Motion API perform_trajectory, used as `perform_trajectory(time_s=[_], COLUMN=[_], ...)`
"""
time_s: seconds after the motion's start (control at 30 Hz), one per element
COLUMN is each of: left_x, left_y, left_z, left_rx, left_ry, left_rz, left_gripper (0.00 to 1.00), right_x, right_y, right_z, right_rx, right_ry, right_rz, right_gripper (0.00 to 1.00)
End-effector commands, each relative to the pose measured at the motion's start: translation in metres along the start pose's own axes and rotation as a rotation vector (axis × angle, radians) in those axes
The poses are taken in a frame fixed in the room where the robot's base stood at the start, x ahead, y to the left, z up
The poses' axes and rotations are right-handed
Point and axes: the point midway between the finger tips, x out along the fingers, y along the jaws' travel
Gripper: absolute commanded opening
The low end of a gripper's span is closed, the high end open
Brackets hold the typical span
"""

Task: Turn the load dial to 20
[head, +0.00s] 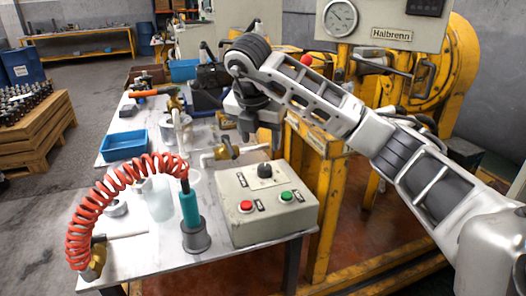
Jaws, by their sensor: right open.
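The control box (266,210) is a beige-grey box at the front right of the workbench. A black dial knob (264,171) stands on its top, with a red button (246,206) and a green button (286,196) in front of it. The dial's scale marks are too small to read. My right gripper (259,132) points down just above and behind the dial, apart from it. It is open, with nothing seen between its fingers. My left gripper is out of view.
A teal tool (190,212) with a coiled red hose (93,205) stands left of the box. A brass valve on a pipe (227,150) lies close behind it. A blue tray (123,144) sits farther left. A yellow machine with a gauge (341,17) stands behind.

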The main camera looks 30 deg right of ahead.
Motion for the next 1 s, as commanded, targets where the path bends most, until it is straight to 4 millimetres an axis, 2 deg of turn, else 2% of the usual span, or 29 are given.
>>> perform_trajectory(time_s=[0.03, 0.1, 0.3, 1.0], left_x=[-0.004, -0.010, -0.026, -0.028], left_y=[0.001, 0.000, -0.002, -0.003], left_z=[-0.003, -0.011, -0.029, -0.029], left_rx=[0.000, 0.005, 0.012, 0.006], left_ry=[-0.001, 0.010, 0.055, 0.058], left_rz=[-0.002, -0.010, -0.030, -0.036], left_gripper=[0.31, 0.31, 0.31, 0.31], right_x=[-0.016, -0.032, -0.054, -0.058], right_y=[0.001, 0.000, 0.000, 0.000], right_z=[0.002, 0.003, 0.001, 0.000], right_rx=[-0.002, 0.000, -0.001, 0.000], right_ry=[-0.003, -0.005, -0.002, 0.000], right_rz=[0.005, 0.003, 0.001, 0.000], right_gripper=[0.55, 0.55, 0.55, 0.55])
